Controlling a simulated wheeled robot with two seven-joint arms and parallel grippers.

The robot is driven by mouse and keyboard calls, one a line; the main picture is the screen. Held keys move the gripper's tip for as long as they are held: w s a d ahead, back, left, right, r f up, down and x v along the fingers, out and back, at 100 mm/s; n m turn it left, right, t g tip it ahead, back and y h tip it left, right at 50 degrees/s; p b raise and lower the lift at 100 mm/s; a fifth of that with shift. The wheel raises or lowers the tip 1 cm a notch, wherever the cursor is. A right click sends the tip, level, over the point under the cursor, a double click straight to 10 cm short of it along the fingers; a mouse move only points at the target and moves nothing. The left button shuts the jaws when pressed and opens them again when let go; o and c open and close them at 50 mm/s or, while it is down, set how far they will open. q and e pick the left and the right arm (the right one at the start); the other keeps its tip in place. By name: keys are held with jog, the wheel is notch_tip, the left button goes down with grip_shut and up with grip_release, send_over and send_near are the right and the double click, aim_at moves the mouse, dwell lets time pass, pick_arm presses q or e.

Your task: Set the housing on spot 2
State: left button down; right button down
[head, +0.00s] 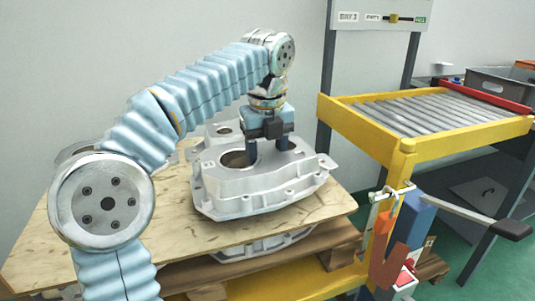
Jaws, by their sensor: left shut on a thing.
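An aluminium housing (240,193), a grey casting with a round opening on top and a flanged edge, rests on or just above a plywood sheet (110,245) in the middle of the head view. My left gripper (267,147) reaches down from above and is shut on the upper part of the housing, beside its round opening. The fingertips are partly hidden by the casting. My right gripper is not in view. I cannot make out a mark for spot 2.
Another casting (78,152) lies behind my left arm, and more castings (265,247) show under the plywood. A yellow-framed roller conveyor (425,108) stands at the right under a sign panel (382,16). A black-handled lever (472,216) juts out at the lower right.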

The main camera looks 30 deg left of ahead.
aim_at(267, 154)
pick_arm(q)
jog(key=shift+f+b, duration=0.55)
jog(key=shift+f, duration=1.3)
jog(key=shift+c, duration=1.8)
grip_release()
jog(key=r+p, duration=0.1)
jog(key=r, duration=0.2)
jog(key=r+p, duration=0.1)
jog(key=r, duration=0.3)
jog(key=s+r+p, duration=0.1)
jog(key=r, duration=0.3)
jog(key=shift+d+r, duration=0.15)
jog(key=shift+d, duration=0.25)
jog(key=shift+s+r, duration=0.1)
jog(key=shift+r, duration=0.2)
